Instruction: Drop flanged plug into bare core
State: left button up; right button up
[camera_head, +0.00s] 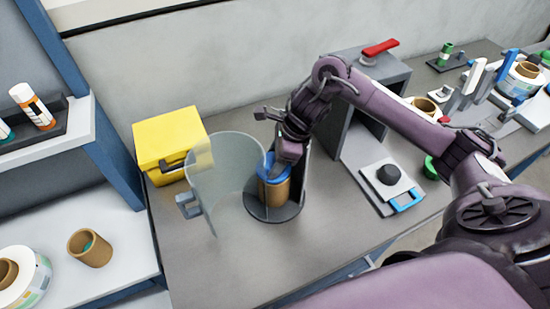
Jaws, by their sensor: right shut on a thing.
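A brown core (274,193) stands upright on a dark round base (262,212), inside an open clear curved guard (222,165). The blue flanged plug (264,168) is at the core's top end. My right gripper (284,160) reaches down from above and is shut on the plug, its fingers partly hiding it. I cannot tell how deep the plug sits in the core. My left gripper is not in view.
A yellow box (168,138) stands left of the guard. A grey frame with a red lever (380,47) and a plate with a black knob (388,174) are to the right. A left shelf holds another brown core (90,248). The front bench is clear.

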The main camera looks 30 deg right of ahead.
jog(key=shift+f+b, duration=0.5)
jog(key=shift+b, duration=0.05)
jog(key=o, duration=0.8)
jog(key=shift+c, duration=0.2)
jog(key=p+v, duration=0.6)
jog(key=v, duration=0.5)
jog(key=shift+p, duration=0.35)
